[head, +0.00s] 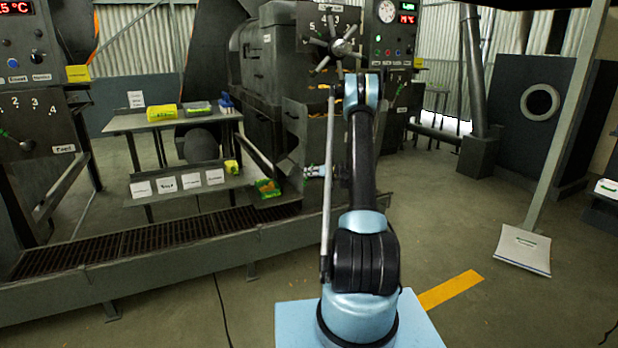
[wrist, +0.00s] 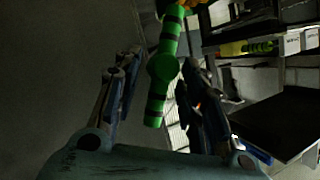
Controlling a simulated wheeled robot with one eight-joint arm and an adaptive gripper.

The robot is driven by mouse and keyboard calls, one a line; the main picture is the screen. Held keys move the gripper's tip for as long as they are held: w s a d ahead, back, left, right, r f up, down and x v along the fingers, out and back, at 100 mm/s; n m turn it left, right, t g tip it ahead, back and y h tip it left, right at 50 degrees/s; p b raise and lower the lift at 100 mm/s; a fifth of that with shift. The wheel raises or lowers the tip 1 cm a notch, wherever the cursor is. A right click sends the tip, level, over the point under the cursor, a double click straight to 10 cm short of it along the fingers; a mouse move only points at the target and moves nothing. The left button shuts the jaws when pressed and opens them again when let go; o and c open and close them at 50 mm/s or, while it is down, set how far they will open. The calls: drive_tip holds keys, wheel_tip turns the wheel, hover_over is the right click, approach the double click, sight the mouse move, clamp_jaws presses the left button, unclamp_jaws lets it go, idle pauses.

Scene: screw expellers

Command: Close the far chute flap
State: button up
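My gripper (head: 318,172) is beside the lower front of the far dark machine (head: 270,60), at the right of the chute area. In the wrist view my gripper (wrist: 160,88) has its two fingers wide apart. A green bar with black bands (wrist: 162,68) shows between the fingers, closer to the right one; I cannot tell whether it touches. A dark panel (head: 294,130) stands at the machine's front, left of my arm. I cannot make out for sure which part is the flap, or how far open it is.
A two-level stand (head: 165,125) holds yellow items and white label cards. A slanted post with a pale plate (head: 523,250) stands right. Floor between is free.

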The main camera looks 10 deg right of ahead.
drive_tip(key=shift+x, duration=1.25)
drive_tip(key=shift+c, duration=0.3)
clamp_jaws()
